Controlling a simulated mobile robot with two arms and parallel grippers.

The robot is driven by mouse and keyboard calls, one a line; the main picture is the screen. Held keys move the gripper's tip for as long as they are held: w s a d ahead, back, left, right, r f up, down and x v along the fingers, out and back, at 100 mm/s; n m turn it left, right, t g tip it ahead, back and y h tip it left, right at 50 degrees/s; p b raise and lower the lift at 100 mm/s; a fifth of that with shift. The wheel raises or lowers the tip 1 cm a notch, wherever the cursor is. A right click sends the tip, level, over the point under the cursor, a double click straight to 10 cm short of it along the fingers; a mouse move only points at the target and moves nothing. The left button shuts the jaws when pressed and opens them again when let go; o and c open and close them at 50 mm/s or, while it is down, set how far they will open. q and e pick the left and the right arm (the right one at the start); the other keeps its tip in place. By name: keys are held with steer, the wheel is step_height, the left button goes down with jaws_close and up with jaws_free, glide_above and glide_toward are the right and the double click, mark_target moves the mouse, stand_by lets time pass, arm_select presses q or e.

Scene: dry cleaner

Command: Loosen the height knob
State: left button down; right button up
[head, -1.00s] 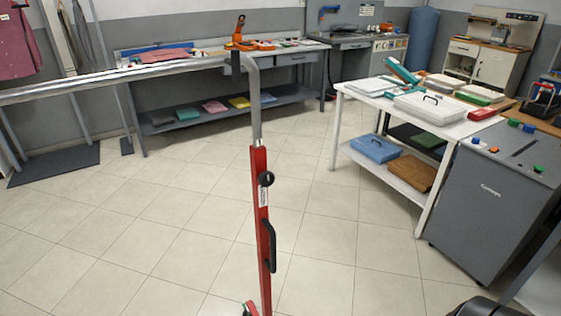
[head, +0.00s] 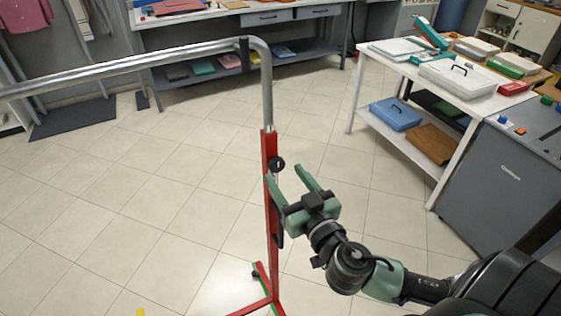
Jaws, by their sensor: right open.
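The height knob (head: 277,164) is a round black knob on the upper part of the red upright post (head: 269,150) of a garment rack. A grey metal tube (head: 266,95) rises from the post and bends into a long horizontal rail (head: 130,65) toward the left. My right gripper (head: 290,172) has green fingers, is open, and is just below and right of the knob, with its fingers pointing up and left. I cannot tell whether a finger touches the post. My left gripper is not in view.
A white table (head: 400,60) with cases and a lower shelf stands at right, beside a grey cabinet (head: 515,175). A workbench (head: 200,18) stands along the back. The rack's red foot (head: 262,290) is at the bottom.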

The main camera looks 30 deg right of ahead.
mark_target(278, 166)
steer(key=w+p, duration=0.1)
steer(key=w, duration=0.2)
steer(key=shift+w+d, duration=0.15)
steer(key=shift+w, duration=0.05)
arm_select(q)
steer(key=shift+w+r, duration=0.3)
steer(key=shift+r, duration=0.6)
arm_select(e)
steer(key=shift+w, duration=0.3)
jaws_close()
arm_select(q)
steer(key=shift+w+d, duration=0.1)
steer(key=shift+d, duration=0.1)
